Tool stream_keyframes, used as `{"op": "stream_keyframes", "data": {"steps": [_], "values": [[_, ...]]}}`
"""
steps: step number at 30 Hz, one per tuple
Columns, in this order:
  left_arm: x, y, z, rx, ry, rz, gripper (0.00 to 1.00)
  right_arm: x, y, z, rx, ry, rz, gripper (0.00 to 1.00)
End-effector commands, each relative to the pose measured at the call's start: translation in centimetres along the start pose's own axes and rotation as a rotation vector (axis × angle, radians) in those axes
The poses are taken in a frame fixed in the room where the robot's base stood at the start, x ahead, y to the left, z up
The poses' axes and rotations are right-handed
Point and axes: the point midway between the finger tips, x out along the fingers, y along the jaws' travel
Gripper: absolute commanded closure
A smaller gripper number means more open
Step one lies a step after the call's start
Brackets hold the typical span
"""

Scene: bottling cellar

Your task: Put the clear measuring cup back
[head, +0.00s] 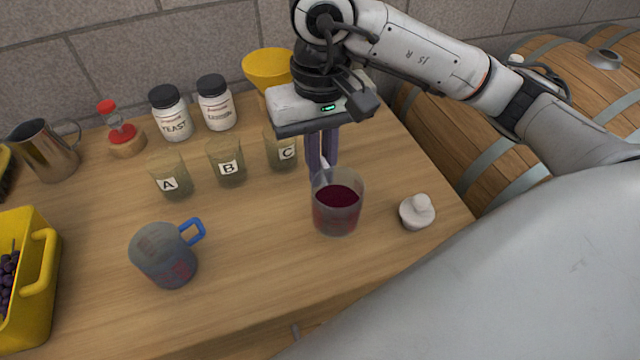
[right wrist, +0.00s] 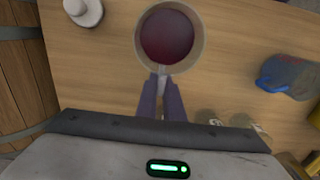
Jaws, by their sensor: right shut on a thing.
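The clear measuring cup (head: 337,210) holds dark red liquid and is upright at the right of the table. My right gripper (head: 321,170) comes down from behind it, its fingers shut on the cup's clear handle. The right wrist view shows the cup (right wrist: 170,38) from above, just beyond the closed fingertips (right wrist: 161,88). The handle is mostly hidden between the fingers. I cannot tell whether the cup's base touches the table. My left gripper is not in view.
A blue-handled measuring cup (head: 163,255) stands left of centre. Jars A (head: 171,182), B (head: 227,167) and C (head: 280,152) stand behind. A white stopper (head: 417,211) is close on the right. A yellow crate (head: 35,290) is at left. Front-centre table is clear.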

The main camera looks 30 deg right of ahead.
Motion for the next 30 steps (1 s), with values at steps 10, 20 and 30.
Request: {"op": "stream_keyframes", "data": {"steps": [10,20,30], "values": [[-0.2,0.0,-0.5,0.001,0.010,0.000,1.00,3.8,0.1,0.0,0.001,-0.002,0.002,1.00],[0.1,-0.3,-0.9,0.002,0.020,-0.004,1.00,4.5,0.1,-0.1,0.001,0.002,0.001,1.00],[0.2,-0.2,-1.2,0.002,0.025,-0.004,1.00,4.6,0.1,-0.1,0.000,0.001,0.001,0.74]]}}
